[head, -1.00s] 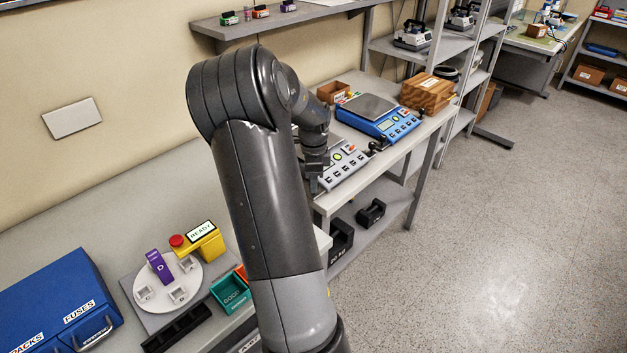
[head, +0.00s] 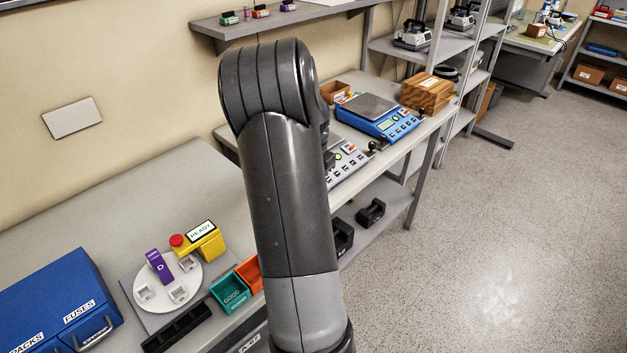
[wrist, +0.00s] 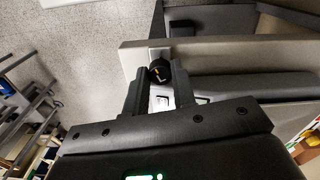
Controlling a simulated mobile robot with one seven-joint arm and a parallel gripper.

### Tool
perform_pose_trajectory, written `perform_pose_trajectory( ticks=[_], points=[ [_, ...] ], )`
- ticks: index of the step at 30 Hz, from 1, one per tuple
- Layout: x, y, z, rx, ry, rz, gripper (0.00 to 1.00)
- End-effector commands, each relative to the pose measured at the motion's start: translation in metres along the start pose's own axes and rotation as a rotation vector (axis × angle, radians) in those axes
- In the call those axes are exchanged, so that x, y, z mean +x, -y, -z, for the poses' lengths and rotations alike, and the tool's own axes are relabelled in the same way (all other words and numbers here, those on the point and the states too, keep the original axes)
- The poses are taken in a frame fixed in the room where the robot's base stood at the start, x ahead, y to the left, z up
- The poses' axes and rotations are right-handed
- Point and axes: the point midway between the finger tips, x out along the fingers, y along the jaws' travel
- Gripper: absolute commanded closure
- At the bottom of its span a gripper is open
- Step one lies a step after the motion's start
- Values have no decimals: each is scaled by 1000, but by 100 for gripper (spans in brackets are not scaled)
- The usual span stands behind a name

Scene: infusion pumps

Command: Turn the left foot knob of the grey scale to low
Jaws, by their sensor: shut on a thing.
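The grey scale (head: 347,164) stands on the bench in the head view, its left part hidden behind my arm. Its panel shows several dark buttons and a green one. In the wrist view a small round black knob (wrist: 160,70) with a pale pointer mark sits between my fingertips. My gripper (wrist: 160,82) is shut on this knob, one finger on each side. The setting that the mark points to is too small to read. In the head view my arm hides most of the gripper and the left foot knob.
A blue scale (head: 375,116) stands just behind the grey one, with a wooden box (head: 427,92) beyond it. A black holder (head: 371,213) lies on the lower shelf. A turntable (head: 168,283) and blue cabinet (head: 55,305) stand at the left. The floor at right is clear.

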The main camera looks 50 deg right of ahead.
Motion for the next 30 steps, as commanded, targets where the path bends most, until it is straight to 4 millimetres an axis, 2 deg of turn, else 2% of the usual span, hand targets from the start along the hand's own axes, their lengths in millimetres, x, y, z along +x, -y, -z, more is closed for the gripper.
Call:
perform_pose_trajectory(
  ticks=[30],
  points=[
    [0, -1, 2, -945, -4, 0, 99]
  ],
)
